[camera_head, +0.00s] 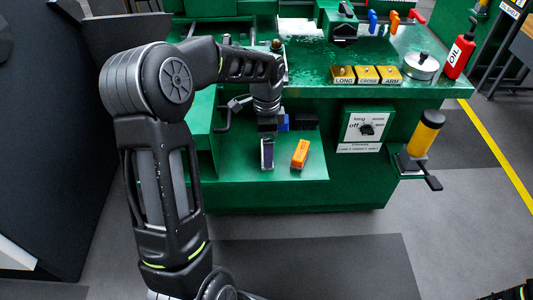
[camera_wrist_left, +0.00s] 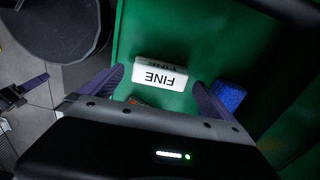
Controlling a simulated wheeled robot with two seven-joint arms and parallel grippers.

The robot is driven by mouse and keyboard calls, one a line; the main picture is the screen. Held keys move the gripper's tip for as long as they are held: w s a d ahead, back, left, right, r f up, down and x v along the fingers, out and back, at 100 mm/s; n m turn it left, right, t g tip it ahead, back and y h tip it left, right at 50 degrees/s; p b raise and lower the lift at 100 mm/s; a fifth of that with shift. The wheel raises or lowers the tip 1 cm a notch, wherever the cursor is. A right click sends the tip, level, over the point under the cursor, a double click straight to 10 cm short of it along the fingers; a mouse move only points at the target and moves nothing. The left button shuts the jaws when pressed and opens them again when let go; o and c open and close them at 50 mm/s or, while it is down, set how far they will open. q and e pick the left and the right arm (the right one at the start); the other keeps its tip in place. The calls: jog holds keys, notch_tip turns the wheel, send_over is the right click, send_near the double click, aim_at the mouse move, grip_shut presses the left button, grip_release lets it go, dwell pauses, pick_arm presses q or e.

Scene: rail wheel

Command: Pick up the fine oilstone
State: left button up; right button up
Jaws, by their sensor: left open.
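The fine oilstone (camera_wrist_left: 160,75) is a white block with black "FINE" lettering, lying on the green surface in the left wrist view. My left gripper (camera_wrist_left: 157,78) is open, one finger to each side of the stone, with visible gaps between fingers and stone. In the head view my left gripper (camera_head: 267,152) points down over the green lower shelf (camera_head: 240,172). There the gripper largely hides the stone, and I cannot tell its outline. My right gripper is not in view.
An orange block (camera_head: 300,153) lies just right of the gripper on the shelf. A blue block (camera_wrist_left: 230,95) is close to one finger. A dial panel (camera_head: 366,128) and a yellow cylinder (camera_head: 427,132) stand to the right. The shelf's front is clear.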

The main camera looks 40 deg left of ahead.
pick_arm(q)
notch_tip(320, 180, down, 3)
jog(key=shift+r, duration=0.1)
dwell(0.6)
jog(key=c, duration=1.5)
